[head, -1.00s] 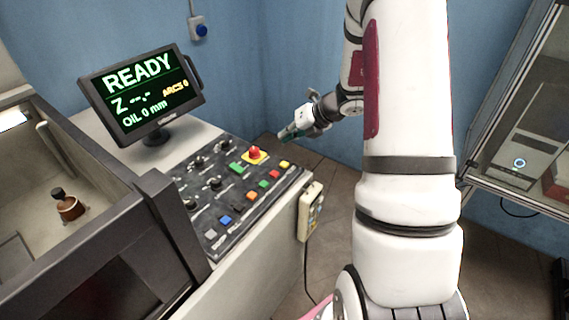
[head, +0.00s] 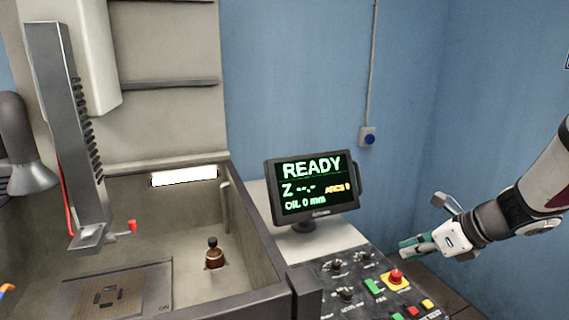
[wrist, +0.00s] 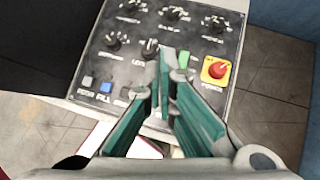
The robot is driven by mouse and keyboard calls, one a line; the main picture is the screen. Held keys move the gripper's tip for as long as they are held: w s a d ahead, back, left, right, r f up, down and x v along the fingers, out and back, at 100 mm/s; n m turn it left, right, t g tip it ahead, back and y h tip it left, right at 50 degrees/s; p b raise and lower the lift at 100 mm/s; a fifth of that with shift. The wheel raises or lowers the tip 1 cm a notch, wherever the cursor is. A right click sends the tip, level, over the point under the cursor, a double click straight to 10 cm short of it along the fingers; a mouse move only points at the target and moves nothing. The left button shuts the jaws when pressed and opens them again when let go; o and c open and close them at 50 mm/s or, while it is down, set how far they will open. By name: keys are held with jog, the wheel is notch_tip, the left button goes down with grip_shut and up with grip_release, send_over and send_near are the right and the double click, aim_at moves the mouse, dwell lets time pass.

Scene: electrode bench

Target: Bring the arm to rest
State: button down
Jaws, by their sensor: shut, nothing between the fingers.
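My gripper (head: 408,247) is at the right of the head view, at the end of my white arm, which reaches in from the right edge. It is in the air beside the control panel (head: 345,268), near the red emergency button (head: 396,277). In the wrist view my gripper (wrist: 167,55) shows its green fingers meeting at the tips, shut and empty. Beyond them is the panel with knobs, coloured buttons and the red button (wrist: 216,68) on its yellow plate. The fingertips overlap the panel in the picture; I see no clear contact.
A monitor (head: 312,187) reading READY stands behind the panel. At the left is a machine tank (head: 262,250) holding a brown bottle (head: 214,256), with a vertical column (head: 62,110) above it. A blue wall (head: 300,80) closes the back. Floor shows beside the panel in the wrist view.

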jog(key=s+a+r+n+g+h, duration=0.1)
jog(key=s+a+r+n+g, duration=0.1)
jog(key=s+a+r+n, duration=0.95)
jog(key=s+d+n+t+h, duration=0.1)
jog(key=s+n+h, duration=0.3)
jog(key=s+n, duration=0.8)
jog(key=shift+s+d+r+n+h, duration=0.3)
jog(key=shift+d+r+n, duration=0.25)
jog(key=shift+n, duration=2.2)
jog(key=shift+w+f, duration=0.1)
